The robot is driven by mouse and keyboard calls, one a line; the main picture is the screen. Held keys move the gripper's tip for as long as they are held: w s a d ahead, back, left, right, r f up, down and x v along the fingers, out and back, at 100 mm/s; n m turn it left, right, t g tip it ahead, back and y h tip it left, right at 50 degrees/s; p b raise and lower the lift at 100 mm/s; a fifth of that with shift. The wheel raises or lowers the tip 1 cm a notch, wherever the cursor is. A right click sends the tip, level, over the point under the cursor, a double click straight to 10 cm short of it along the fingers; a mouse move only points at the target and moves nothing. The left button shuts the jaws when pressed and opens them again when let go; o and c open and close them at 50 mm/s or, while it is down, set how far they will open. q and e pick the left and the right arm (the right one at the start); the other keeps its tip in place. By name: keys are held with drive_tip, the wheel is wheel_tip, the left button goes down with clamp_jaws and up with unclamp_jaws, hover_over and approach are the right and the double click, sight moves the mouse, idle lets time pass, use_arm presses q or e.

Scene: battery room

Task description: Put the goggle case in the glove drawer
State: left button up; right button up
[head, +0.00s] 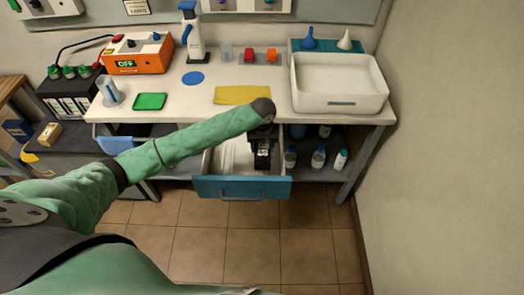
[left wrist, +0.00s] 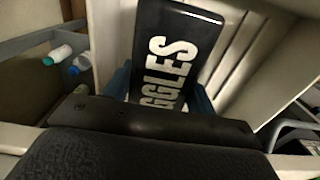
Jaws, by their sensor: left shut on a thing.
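The glove drawer (head: 240,188) has a blue front and is pulled out from under the bench. Its pale inside is visible left of my gripper. My left gripper (head: 263,143) is over the right part of the open drawer and is shut on the goggle case (left wrist: 178,50). The case is black with white lettering, partly cut off, in the left wrist view. In the head view the gripper hides much of it. I cannot tell whether the case touches the drawer floor. My right gripper is not in view.
Another blue-fronted drawer (head: 113,144) is at the left. Bottles (head: 318,158) stand on the lower shelf right of the open drawer. The bench (head: 225,115) holds a yellow cloth (head: 242,95), a white tray (head: 341,101) and an orange device (head: 137,54). The floor in front is clear.

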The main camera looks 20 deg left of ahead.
use_arm(q)
drive_tip(key=shift+a+f+p, duration=0.1)
drive_tip(key=shift+f+p, duration=0.5)
drive_tip(key=shift+f, duration=1.2)
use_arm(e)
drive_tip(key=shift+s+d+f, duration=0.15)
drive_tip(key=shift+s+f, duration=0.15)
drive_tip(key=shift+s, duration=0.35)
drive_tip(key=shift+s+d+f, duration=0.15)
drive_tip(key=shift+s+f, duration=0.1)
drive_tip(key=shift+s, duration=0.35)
use_arm(q)
drive_tip(key=shift+f, duration=0.5)
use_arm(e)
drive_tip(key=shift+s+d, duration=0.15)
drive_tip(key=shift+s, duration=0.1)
use_arm(q)
drive_tip(key=shift+f, duration=0.1)
drive_tip(key=o, duration=1.1)
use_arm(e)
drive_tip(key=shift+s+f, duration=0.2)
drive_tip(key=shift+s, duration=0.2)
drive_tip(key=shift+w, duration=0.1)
